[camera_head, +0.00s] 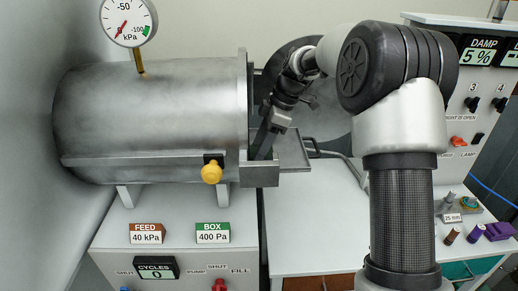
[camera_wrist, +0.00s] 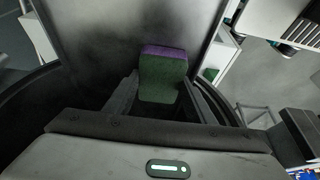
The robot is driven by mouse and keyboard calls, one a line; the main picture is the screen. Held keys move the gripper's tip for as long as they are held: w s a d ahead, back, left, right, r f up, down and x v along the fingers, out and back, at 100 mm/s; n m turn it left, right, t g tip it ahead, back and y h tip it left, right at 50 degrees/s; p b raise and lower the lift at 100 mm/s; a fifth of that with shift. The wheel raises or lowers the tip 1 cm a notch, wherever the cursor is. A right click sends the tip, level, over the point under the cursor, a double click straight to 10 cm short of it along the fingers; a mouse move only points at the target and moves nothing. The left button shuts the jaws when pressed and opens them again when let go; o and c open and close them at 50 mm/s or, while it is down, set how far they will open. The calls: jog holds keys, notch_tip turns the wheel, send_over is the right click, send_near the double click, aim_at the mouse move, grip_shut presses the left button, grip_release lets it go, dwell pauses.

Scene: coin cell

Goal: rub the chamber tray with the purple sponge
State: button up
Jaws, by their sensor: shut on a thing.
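A sponge (camera_wrist: 160,78), dark green with a purple layer along one end, is held between the two fingers of my gripper (camera_wrist: 162,92) in the wrist view. The chamber tray (camera_wrist: 100,35) is the flat grey metal surface behind it, with dark smudges. In the head view the tray (camera_head: 293,152) sticks out of the chamber's open right end. My gripper (camera_head: 261,148) points down at the tray near the chamber mouth. I cannot tell whether the sponge touches the tray.
The metal chamber (camera_head: 150,115) lies on its side on a white cabinet, with a pressure gauge (camera_head: 129,20) above and a yellow knob (camera_head: 212,172) in front. A round door stands open behind my arm. A purple block (camera_head: 498,231) and small parts lie on the right bench.

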jog(key=shift+f, duration=0.1)
jog(key=shift+r+p, duration=2.05)
jog(key=shift+r, duration=1)
jog(key=shift+r+p, duration=1.1)
jog(key=shift+r, duration=0.45)
